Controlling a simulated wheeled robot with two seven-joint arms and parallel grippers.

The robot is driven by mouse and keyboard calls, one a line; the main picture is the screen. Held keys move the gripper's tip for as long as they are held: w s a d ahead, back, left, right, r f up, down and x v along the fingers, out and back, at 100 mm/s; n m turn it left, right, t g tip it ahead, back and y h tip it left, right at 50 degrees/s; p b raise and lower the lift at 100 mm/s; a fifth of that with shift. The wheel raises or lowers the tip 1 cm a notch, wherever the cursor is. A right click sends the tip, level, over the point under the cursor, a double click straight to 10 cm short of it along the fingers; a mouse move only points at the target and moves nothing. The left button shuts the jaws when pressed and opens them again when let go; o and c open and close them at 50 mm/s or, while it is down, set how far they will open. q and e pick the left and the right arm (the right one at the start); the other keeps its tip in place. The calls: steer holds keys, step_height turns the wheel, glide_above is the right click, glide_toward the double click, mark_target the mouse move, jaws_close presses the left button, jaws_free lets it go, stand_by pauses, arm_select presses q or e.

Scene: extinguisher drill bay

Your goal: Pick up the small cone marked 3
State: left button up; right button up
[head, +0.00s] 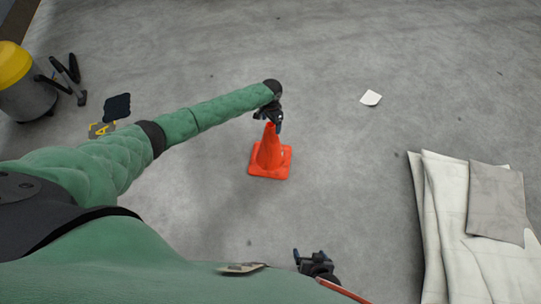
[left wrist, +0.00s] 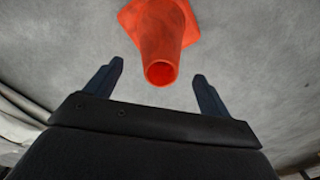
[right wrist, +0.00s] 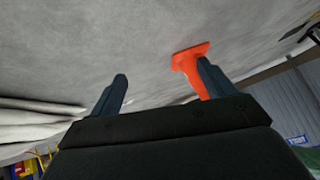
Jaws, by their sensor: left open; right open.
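A small orange cone (head: 269,156) stands upright on the grey floor in the middle of the head view. No number shows on the side I see. My left gripper (head: 270,122) is at the cone's top in the head view. In the left wrist view the cone (left wrist: 162,45) shows its open tip between and just beyond the two spread fingers (left wrist: 160,85), which do not grip it. My right gripper (head: 318,258) is open and empty, low in the head view, apart from the cone. The right wrist view shows the cone (right wrist: 187,67) partly behind one finger of this gripper (right wrist: 163,82).
Folded pale sheets (head: 437,215) with a grey piece (head: 497,200) lie at the right. A white scrap (head: 371,98) lies on the floor. A yellow-topped grey canister (head: 27,95) and a dark pad (head: 117,107) are at the left. Floor around the cone is clear.

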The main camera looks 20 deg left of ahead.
mark_target(271, 144)
arm_select(q)
step_height(271, 144, down, 5)
steer(key=shift+a+r+b, duration=0.1)
steer(key=shift+b, duration=0.35)
steer(key=c, duration=1.5)
arm_select(e)
steer(key=w+a+r+t, duration=0.1)
steer(key=w+r+t, duration=0.2)
steer(key=w+r, duration=0.3)
steer(key=shift+w+r+y, duration=0.3)
steer(key=shift+r, duration=0.35)
arm_select(q)
steer(key=shift+r, duration=0.1)
